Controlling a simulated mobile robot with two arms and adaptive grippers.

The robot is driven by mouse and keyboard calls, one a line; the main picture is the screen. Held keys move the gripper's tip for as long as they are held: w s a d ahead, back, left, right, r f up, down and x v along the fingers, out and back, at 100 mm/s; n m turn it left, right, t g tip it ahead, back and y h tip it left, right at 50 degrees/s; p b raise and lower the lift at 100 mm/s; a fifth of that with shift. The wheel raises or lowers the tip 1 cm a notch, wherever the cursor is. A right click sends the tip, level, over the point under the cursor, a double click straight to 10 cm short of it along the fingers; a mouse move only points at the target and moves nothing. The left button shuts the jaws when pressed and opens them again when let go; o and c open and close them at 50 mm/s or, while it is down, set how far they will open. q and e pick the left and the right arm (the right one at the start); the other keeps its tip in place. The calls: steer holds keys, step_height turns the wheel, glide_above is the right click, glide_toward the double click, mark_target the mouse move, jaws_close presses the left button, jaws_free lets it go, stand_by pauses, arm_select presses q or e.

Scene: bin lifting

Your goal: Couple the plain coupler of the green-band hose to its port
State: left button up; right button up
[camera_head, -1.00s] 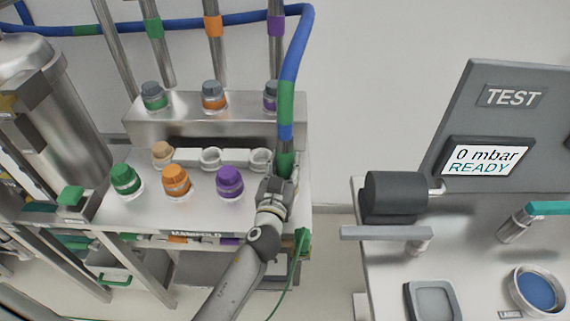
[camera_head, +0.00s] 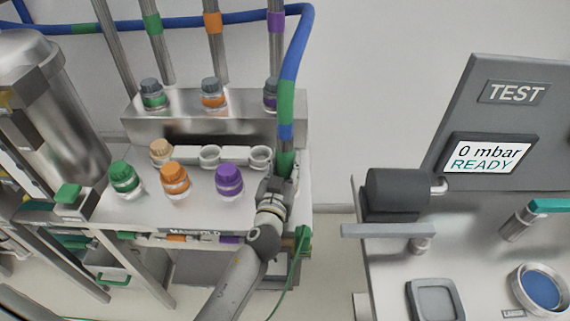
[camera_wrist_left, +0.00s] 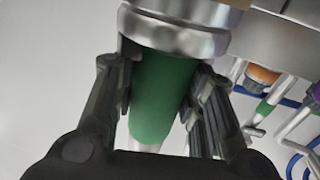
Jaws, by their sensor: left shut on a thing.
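The blue hose (camera_head: 291,70) with a green band (camera_head: 286,100) comes down from the upper right of the manifold (camera_head: 135,208). Its lower end has a green coupler (camera_head: 285,160). My left gripper (camera_head: 283,180) is shut on this green coupler at the manifold's right end. In the left wrist view, the fingers (camera_wrist_left: 162,78) lie on both sides of the green coupler (camera_wrist_left: 160,105), below a silver metal collar (camera_wrist_left: 175,38). The gripper hides the coupler's lower part in the head view, so I cannot tell which port it faces. My right gripper is out of view.
Green (camera_head: 124,176), orange (camera_head: 174,178) and purple (camera_head: 229,180) caps stand along the manifold front. Empty rings (camera_head: 210,156) sit behind them. Grey-topped fittings (camera_head: 213,92) stand on the back ledge. A test bench (camera_head: 480,260) reading READY stands right, across a gap.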

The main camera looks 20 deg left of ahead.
arm_select(q)
steer(key=shift+f, duration=0.1)
stand_by(0.6)
steer(key=o, duration=1.3)
steer(key=shift+s, duration=0.1)
steer(key=shift+s+f, duration=0.1)
steer(key=shift+s, duration=0.1)
steer(key=shift+s+d, duration=0.2)
steer(key=shift+s, duration=1.55)
steer(key=shift+s+d, duration=0.2)
steer(key=shift+s, duration=1.5)
